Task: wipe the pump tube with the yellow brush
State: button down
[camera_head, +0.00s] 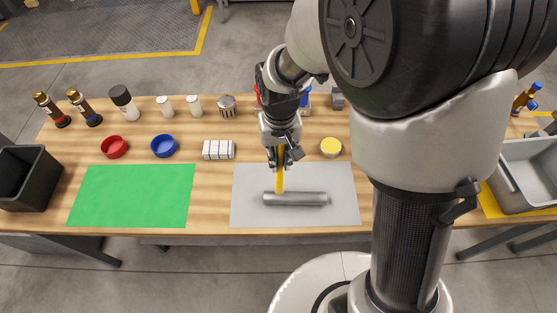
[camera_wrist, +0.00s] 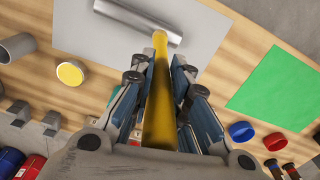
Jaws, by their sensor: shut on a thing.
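The yellow brush (camera_head: 281,178) is a long yellow stick held upright in my gripper (camera_head: 281,158). In the wrist view the brush (camera_wrist: 159,100) runs between the two fingers of my gripper (camera_wrist: 160,85), which are shut on it. The pump tube (camera_head: 295,199) is a grey metal cylinder lying on the grey mat (camera_head: 340,180). It also shows in the wrist view (camera_wrist: 135,20). The brush's lower end is at the left part of the tube in the head view. I cannot tell for sure whether they touch.
A green mat (camera_head: 133,195) lies left. Behind stand a red bowl (camera_head: 114,147), a blue bowl (camera_head: 164,146), white blocks (camera_head: 218,149), a yellow-topped disc (camera_head: 331,147) and several bottles. A dark bin (camera_head: 28,178) is at far left, a grey tray (camera_head: 528,175) at far right.

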jog(key=shift+d+r+p, duration=0.15)
jog(key=shift+r+p, duration=0.15)
jog(key=shift+r, duration=0.35)
jog(key=shift+a+r+p, duration=0.2)
jog(key=shift+r+p, duration=0.4)
jog(key=shift+r, duration=0.1)
notch_tip(320, 180, up, 3)
jog(key=shift+f+p, duration=0.15)
jog(key=shift+p, duration=0.9)
